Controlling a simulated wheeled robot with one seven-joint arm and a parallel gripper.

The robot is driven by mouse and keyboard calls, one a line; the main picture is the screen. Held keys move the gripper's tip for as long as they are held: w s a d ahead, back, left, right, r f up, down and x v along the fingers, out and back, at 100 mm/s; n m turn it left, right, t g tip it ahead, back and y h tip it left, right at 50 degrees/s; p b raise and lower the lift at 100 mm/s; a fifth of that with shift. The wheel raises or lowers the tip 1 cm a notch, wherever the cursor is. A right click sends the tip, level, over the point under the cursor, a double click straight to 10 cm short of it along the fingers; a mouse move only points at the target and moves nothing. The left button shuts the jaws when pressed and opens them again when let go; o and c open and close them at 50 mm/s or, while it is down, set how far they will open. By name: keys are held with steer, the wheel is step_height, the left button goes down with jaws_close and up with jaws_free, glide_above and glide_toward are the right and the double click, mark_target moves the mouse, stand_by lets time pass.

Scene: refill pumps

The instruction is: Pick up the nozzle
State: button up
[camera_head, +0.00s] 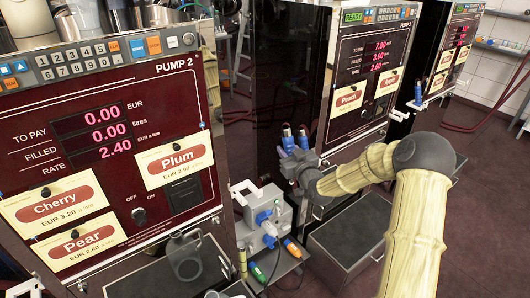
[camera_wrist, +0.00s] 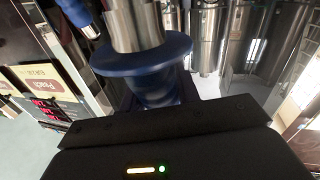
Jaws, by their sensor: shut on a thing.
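My gripper (camera_head: 293,160) is at the right side of pump 2, above the grey holder block. It is shut on a nozzle (camera_head: 287,142) with blue parts, which points upward from the jaws. In the wrist view the nozzle (camera_wrist: 143,57) shows a metal cylinder and a wide blue collar just beyond the black gripper body. The fingertips are mostly hidden there. A second blue and white nozzle (camera_head: 265,220) sits at the grey holder block (camera_head: 262,205) below my gripper.
Pump 2 (camera_head: 120,130) stands at left with Cherry, Pear and Plum labels. Another pump (camera_head: 370,65) stands behind my arm. Green and orange tipped pieces (camera_head: 290,247) are by the holder. Red hoses (camera_head: 490,115) lie at right.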

steer(key=d, duration=0.4)
steer(key=shift+s+r, duration=0.1)
steer(key=shift+s, duration=0.05)
stand_by(0.4)
